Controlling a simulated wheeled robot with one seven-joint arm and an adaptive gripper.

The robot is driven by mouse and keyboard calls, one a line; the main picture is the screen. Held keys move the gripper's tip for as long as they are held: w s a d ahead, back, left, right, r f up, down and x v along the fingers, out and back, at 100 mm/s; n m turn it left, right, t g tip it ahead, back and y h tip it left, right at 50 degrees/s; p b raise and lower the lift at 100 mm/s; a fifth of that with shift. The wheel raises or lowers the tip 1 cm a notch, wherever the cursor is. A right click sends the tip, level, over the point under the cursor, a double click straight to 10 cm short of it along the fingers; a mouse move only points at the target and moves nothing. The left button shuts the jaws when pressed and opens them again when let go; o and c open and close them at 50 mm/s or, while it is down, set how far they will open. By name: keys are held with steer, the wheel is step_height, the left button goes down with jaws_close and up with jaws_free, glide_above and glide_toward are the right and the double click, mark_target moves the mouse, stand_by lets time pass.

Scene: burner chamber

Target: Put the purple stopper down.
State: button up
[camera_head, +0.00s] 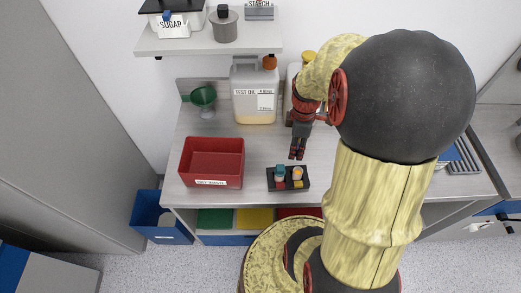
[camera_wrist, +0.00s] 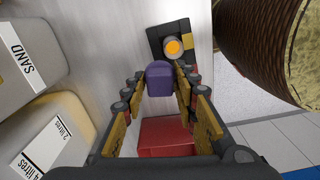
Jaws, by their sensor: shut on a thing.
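The purple stopper (camera_wrist: 159,78) is between the fingertips of my gripper (camera_wrist: 160,84) in the wrist view. My gripper is shut on it, and the finger pads are at its two sides. In the head view my gripper (camera_head: 297,152) hangs over the worktop, behind the small black tray (camera_head: 272,187); I cannot make out the stopper there. The tray also shows beyond the stopper in the wrist view (camera_wrist: 157,42), with a round orange-topped item (camera_wrist: 173,47) in it. The stopper appears apart from the tray.
A red bin (camera_head: 212,142) stands left on the worktop (camera_head: 245,150). A test oil jug (camera_head: 254,95) and a green funnel (camera_head: 203,96) are at the back. In the wrist view large labelled containers (camera_wrist: 28,55) are at the left. Some worktop between bin and tray is clear.

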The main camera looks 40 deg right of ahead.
steer(key=shift+w+a+n, duration=0.2)
steer(key=shift+w+n, duration=0.05)
steer(key=shift+n, duration=0.05)
steer(key=shift+d+n, duration=0.1)
steer(key=shift+n, duration=0.3)
steer(key=shift+w, duration=0.1)
steer(key=w+f, duration=0.2)
steer(key=w, duration=0.2)
steer(key=w+a+f+b, duration=0.1)
steer(key=w+f, duration=0.2)
steer(key=w, duration=0.1)
steer(key=w+f, duration=0.3)
steer(key=w, duration=0.1)
steer(key=shift+w+a+f, duration=0.2)
steer(key=shift+a+f, duration=0.05)
steer(key=shift+w+a+f+b, duration=0.1)
steer(key=shift+w+f+b, duration=0.2)
steer(key=shift+w+f, duration=0.4)
steer(key=shift+f, duration=1.55)
steer(key=shift+f+b, duration=0.1)
steer(key=shift+b, duration=0.2)
